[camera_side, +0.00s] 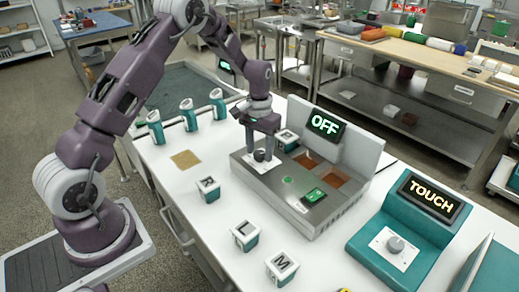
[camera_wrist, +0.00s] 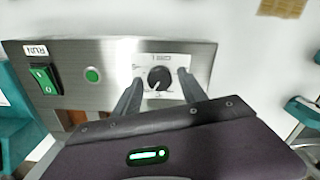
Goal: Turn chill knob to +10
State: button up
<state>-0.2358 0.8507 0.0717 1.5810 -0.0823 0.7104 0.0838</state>
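A black round knob (camera_wrist: 159,78) sits on a white dial plate on the steel machine's top, in the wrist view. The plate's label is too blurred to read, so I cannot tell whether this is the chill knob. My gripper (camera_wrist: 160,92) is open, its two fingers apart on either side of this knob, with gaps visible. In the side view my gripper (camera_side: 262,153) points down over the white plate and largely hides the knob. A second knob (camera_side: 396,243), grey, is on the teal unit at the right, away from my gripper; its label is unreadable.
The steel machine (camera_side: 325,213) has an "OFF" display (camera_side: 325,125), a green button (camera_wrist: 92,75) and a green rocker switch (camera_wrist: 45,79). The teal unit's display (camera_side: 430,196) reads "TOUCH". Several teal-and-white containers (camera_side: 207,188) stand around on the white table.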

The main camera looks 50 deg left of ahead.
aim_at(260, 153)
jog(key=shift+o, duration=0.2)
notch_tip(260, 153, up, 7)
jog(key=shift+r, duration=0.1)
dwell(0.4)
jog(key=s+d+r+m+t, duration=0.1)
jog(key=s+d+r, duration=0.35)
jog(key=r, duration=0.25)
jog(key=s+d+r+t, duration=0.1)
jog(key=s+d+r, duration=0.2)
jog(key=s+r, duration=0.35)
jog(key=s+d+r+m+t, duration=0.1)
jog(key=s+d, duration=0.1)
jog(key=s, duration=0.7)
jog(key=s+d+r+m+t, duration=0.1)
jog(key=s+d+r+t, duration=0.1)
jog(key=s, duration=0.8)
jog(key=shift+s+d+r+t, duration=0.15)
jog(key=shift+d+t, duration=0.15)
jog(key=shift+d, duration=0.3)
